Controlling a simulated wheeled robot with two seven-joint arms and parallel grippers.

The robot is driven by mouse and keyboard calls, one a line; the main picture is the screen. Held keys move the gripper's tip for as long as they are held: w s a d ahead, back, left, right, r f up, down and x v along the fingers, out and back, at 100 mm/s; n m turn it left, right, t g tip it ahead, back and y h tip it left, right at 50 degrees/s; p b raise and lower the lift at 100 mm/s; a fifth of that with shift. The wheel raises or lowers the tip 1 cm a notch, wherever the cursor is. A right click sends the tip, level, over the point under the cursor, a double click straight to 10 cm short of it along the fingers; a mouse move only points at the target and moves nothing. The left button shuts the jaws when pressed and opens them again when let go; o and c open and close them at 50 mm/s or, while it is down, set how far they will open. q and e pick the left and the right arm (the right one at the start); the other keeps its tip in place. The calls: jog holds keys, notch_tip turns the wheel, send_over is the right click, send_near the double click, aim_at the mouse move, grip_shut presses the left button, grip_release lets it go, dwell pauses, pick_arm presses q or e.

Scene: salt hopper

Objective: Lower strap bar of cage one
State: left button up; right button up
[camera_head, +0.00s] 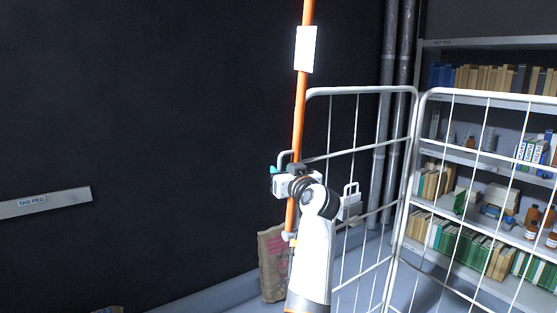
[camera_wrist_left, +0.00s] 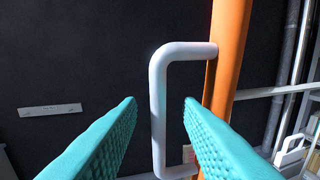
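The orange strap bar (camera_head: 299,120) stands nearly upright beside the wire cage (camera_head: 362,92), with a white label (camera_head: 306,49) on its upper part. A white U-shaped handle (camera_wrist_left: 158,110) is fixed to the bar (camera_wrist_left: 229,50) in the left wrist view; its top also shows in the head view (camera_head: 284,154). My left gripper (camera_head: 275,170) is at the handle, its arm hiding part of the bar. In the left wrist view, the gripper's teal fingers (camera_wrist_left: 160,104) are apart, with the handle's upright grip in the gap between them; contact is not visible. My right gripper is out of view.
A brown paper bag (camera_head: 271,262) stands low behind the bar. A second cage panel (camera_head: 480,95) and shelves of books and bottles (camera_head: 490,145) are at right. Grey pipes (camera_head: 383,130) run up the wall. A "TAG PEG" strip (camera_head: 60,201) is on the dark wall at left.

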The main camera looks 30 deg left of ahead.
pick_arm(q)
jog(key=shift+p+x, duration=0.6)
jog(key=shift+x, duration=1.5)
grip_shut()
